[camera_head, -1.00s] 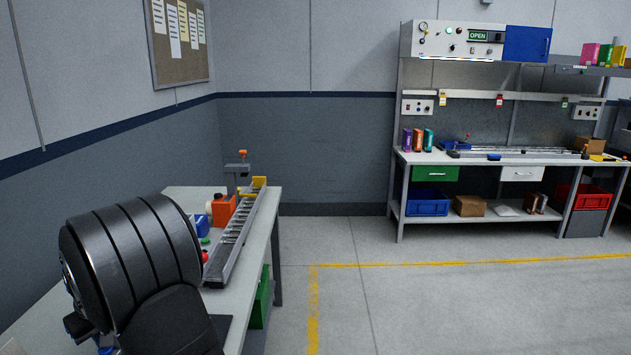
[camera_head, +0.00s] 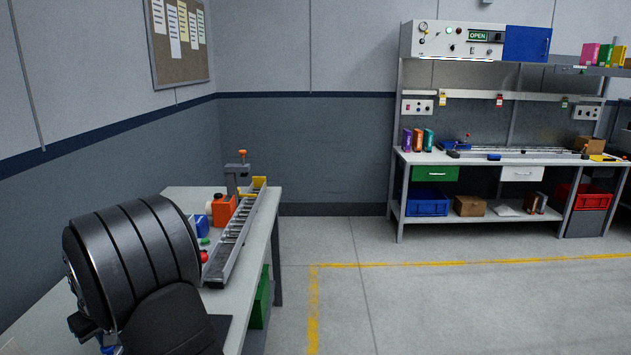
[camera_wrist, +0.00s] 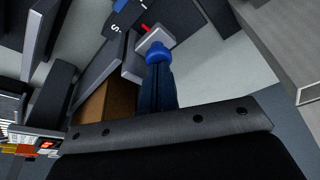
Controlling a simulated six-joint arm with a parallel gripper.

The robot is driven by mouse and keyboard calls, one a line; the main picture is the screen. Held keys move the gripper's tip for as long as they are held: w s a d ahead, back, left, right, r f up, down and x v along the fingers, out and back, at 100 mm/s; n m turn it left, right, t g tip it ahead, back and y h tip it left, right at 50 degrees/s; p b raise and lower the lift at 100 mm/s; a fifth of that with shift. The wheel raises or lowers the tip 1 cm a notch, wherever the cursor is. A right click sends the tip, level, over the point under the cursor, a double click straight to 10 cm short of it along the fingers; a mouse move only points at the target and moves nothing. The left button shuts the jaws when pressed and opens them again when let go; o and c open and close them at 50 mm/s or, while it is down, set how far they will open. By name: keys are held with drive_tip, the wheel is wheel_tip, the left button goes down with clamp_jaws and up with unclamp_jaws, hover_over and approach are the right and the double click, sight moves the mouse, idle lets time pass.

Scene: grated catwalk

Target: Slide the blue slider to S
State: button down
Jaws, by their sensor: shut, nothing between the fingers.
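In the wrist view, the blue slider (camera_wrist: 158,51) shows as a round blue knob on a pale grey block. A red mark lies just above the knob, and a dark plate with a white letter S (camera_wrist: 117,29) is up and to the left of it. My gripper (camera_wrist: 158,66) is shut and empty, its dark fingers pointing at the knob. The fingertips overlap the knob's near edge in the picture; I cannot tell whether they touch it. In the head view I cannot make out the slider or my fingers.
In the head view, a left bench (camera_head: 258,243) holds a long grey rail (camera_head: 232,240), an orange container (camera_head: 222,209) and other items. A far workbench (camera_head: 470,158) stands at the back right. The floor between is clear. A brown block (camera_wrist: 108,103) sits left of my fingers in the wrist view.

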drive_tip(key=shift+w+d+f, duration=0.1)
drive_tip(key=shift+w+f, duration=0.1)
drive_tip(key=shift+w, duration=1.5)
drive_tip(key=shift+r, duration=0.1)
idle(0.4)
drive_tip(key=shift+r, duration=3.1)
drive_tip(key=shift+f, duration=0.1)
wheel_tip(320, 180, down, 6)
drive_tip(key=shift+r, duration=0.15)
drive_tip(key=shift+s, duration=0.15)
